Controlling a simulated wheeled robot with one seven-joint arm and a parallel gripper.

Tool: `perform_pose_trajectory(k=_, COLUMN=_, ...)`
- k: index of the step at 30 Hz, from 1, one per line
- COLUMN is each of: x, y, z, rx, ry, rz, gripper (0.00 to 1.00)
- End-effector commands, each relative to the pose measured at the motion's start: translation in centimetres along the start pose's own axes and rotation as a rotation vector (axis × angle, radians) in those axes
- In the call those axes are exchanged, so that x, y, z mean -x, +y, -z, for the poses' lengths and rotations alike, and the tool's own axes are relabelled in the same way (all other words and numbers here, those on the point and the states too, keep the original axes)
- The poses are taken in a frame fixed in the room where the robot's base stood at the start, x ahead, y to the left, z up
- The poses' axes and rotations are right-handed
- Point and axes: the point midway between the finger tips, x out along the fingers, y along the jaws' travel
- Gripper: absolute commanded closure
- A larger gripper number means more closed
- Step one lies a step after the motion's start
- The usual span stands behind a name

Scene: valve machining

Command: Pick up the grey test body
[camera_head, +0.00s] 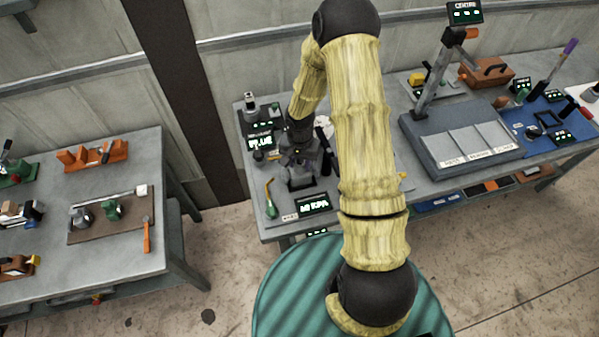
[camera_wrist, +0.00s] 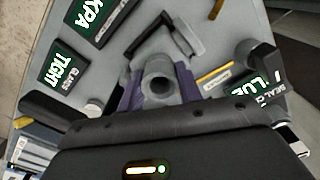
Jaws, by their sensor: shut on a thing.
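The grey test body (camera_wrist: 157,80) shows in the wrist view as a valve-like piece with a round bore facing the camera. The purple pads of my gripper (camera_wrist: 159,88) stand on both sides of it, shut on it. In the head view my gripper (camera_head: 298,160) is at the left end of the long workbench (camera_head: 385,185), low over a grey block-like shape whose outline is partly hidden by the wrist. A grey clamp-like part with a dark bar (camera_wrist: 170,38) is just beyond the body in the wrist view. I cannot tell whether the body touches it.
Displays stand close around the gripper: a KPA display (camera_head: 315,203) and a blue-test display (camera_head: 262,142). A green-based tool (camera_head: 271,207) is at the front left. A grey tray station (camera_head: 465,143) is to the right. A separate left table (camera_head: 75,255) holds other parts.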

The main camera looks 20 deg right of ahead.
Motion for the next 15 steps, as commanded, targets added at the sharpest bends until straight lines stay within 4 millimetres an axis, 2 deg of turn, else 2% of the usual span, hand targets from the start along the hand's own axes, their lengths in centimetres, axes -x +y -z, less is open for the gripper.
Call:
perform_pose_trajectory(k=11, x=0.16, y=-0.04, z=0.06, rx=0.000, ry=0.002, rz=0.001, gripper=1.00)
perform_pose_trajectory(k=15, x=0.77, y=-0.06, z=0.13, rx=-0.002, ry=0.003, rz=0.003, gripper=1.00)
